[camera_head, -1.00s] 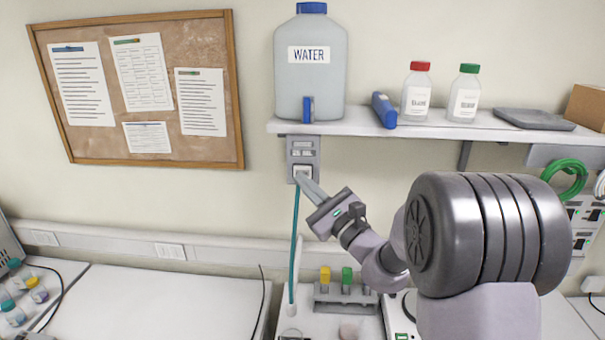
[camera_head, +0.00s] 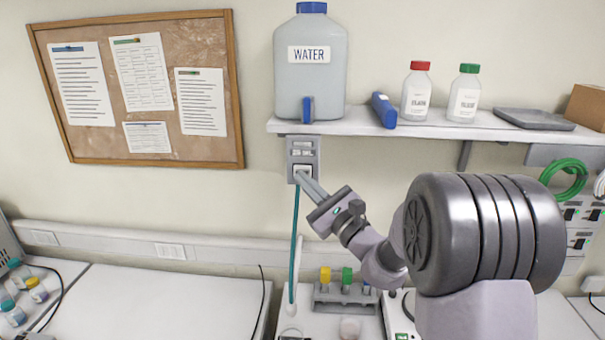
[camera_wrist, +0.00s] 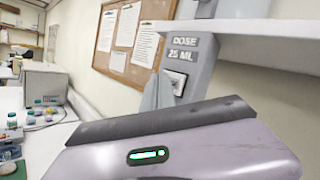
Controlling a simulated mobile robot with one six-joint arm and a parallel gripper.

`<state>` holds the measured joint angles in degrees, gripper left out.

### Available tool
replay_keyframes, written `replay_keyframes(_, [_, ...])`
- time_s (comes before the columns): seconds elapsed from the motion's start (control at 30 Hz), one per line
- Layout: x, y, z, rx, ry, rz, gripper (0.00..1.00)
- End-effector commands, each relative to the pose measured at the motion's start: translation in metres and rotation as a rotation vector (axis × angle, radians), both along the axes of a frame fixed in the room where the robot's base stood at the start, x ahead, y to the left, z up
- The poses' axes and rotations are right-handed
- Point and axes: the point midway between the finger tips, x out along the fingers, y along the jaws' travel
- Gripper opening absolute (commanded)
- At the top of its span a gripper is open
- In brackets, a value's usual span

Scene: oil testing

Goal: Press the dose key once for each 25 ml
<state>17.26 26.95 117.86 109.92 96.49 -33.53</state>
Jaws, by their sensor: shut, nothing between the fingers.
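The grey dose unit (camera_head: 303,154) hangs on the wall under the shelf, below the water tank (camera_head: 309,75). In the wrist view its panel (camera_wrist: 190,52) reads "DOSE 25 ML", with a pale square key (camera_wrist: 176,82) below the letters. My gripper (camera_head: 301,178) is shut and empty, its fingertips at the key's lower area. In the wrist view the fingers (camera_wrist: 158,92) stand just in front of the key and hide part of it. I cannot tell whether they touch it. A teal hose (camera_head: 294,245) runs down from the unit.
The shelf (camera_head: 390,122) above carries a blue object (camera_head: 384,110), two capped bottles and a grey tray (camera_head: 533,119). Below stand a rack (camera_head: 345,298) with yellow and green tops and a pale round vessel (camera_head: 349,328). The left bench (camera_head: 160,303) is largely clear.

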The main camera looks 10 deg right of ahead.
Motion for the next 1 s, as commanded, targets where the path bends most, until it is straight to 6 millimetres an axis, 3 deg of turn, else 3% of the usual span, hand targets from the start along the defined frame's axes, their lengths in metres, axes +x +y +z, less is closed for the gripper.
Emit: replay_keyframes(1.0, [0.0085, -0.0028, 0.0005, -0.001, -0.001, 0.000, 0.00])
